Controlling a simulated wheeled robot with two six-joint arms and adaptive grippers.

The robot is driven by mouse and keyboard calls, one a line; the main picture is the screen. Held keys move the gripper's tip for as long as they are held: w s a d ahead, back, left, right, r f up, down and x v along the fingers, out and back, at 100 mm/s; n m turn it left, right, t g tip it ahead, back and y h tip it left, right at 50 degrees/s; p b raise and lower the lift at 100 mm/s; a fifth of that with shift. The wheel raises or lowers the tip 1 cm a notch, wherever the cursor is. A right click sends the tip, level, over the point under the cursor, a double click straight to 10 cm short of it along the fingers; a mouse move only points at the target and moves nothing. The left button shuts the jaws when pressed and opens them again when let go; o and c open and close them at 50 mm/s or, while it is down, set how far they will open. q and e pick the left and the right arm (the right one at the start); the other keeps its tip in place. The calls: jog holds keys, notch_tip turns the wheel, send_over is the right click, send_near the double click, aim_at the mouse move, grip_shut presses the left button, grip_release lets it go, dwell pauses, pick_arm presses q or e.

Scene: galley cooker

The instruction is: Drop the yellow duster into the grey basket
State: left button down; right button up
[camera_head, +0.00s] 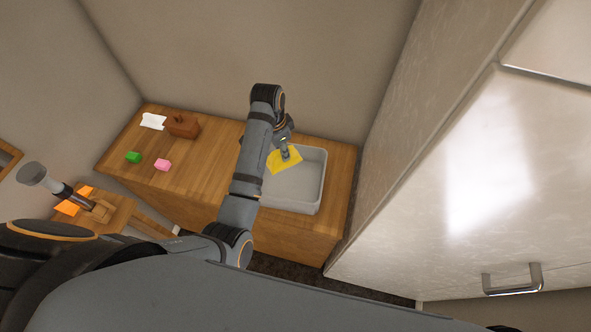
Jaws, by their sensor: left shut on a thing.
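The yellow duster (279,162) hangs from my left gripper (285,154) at the left back part of the grey basket (308,192). The gripper points down and is shut on the duster. The duster covers part of the basket's left side in the picture; I cannot tell whether it touches the basket. The basket is an open, light grey, rectangular tub on the wooden counter. My left forearm hides its left edge. My right gripper is not in view.
A pale glossy cabinet (430,190) stands close on the right. A small wooden table with orange pieces (68,207) is at the left.

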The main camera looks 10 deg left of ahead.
pick_arm(q)
jog(key=shift+s+a, duration=0.1)
jog(key=shift+s, duration=0.2)
jog(key=shift+s+f, duration=0.1)
jog(key=shift+f, duration=0.25)
jog(key=f, duration=0.2)
jog(key=w+f, duration=0.1)
jog(key=f, duration=0.1)
jog(key=shift+f, duration=0.55)
jog(key=shift+s, duration=0.2)
jog(key=c, duration=1.6)
grip_release()
jog(key=o, duration=0.5)
jog(key=shift+f, duration=0.1)
jog(key=shift+o, duration=0.3)
jog(key=r, duration=0.7)
jog(key=shift+s+a+r, duration=0.25)
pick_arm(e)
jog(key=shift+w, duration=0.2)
